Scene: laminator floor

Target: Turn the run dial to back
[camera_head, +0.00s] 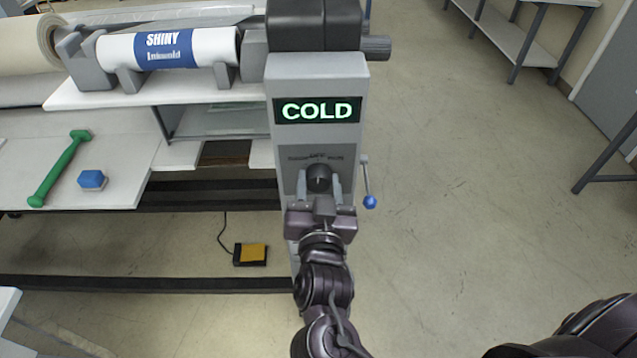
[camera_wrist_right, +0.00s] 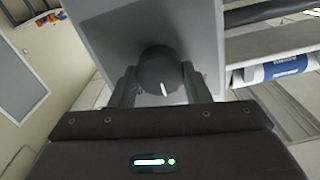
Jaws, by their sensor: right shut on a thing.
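The run dial (camera_head: 319,176) is a round black knob on the grey end panel of the laminator, below a lit green display (camera_head: 317,110) reading COLD. My right gripper (camera_head: 319,183) comes up from below, its fingers shut on the dial's two sides. In the right wrist view the dial (camera_wrist_right: 161,76) sits between the two fingers of the gripper (camera_wrist_right: 161,82), and a short white mark shows on its face. Small lettering above the dial is too blurred to read. My left gripper is in neither view.
A lever with a blue knob (camera_head: 370,201) is close to the right of the dial. A yellow-topped pedal (camera_head: 251,253) is on the floor. Floor at right is clear.

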